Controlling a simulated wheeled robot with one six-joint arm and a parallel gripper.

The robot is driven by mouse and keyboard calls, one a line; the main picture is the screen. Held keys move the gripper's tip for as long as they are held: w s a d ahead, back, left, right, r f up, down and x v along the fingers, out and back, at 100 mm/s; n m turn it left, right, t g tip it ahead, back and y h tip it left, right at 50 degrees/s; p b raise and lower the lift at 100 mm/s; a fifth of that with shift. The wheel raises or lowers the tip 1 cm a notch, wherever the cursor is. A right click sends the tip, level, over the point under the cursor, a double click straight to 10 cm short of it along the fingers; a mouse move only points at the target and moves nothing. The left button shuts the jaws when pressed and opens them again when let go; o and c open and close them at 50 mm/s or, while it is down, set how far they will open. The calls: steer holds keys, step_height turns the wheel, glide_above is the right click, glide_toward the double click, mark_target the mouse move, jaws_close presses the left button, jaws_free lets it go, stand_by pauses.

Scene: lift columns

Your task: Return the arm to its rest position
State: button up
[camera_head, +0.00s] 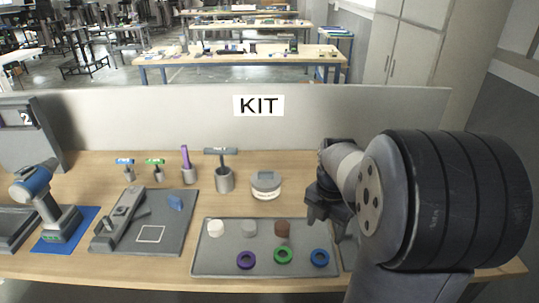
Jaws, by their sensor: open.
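My gripper (322,207) is at the right of the head view, at the end of my dark arm. It hangs over the right part of the grey kit tray (213,262), beside the brown cylinder. Its jaws are open, and I see nothing between them.
The grey tray holds white, grey and brown (282,228) cylinders and purple, green and blue (319,258) rings. A round container (265,186) stands behind it. Left are a fixture plate (172,240), tools in holders and a drill (45,200). A panel marked KIT (340,115) backs the bench.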

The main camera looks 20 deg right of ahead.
mark_target(320, 254)
step_height(320, 254, down, 12)
steer(key=shift+r, duration=0.25)
step_height(320, 254, up, 3)
steer(key=shift+f, duration=0.15)
steer(key=shift+r, duration=0.35)
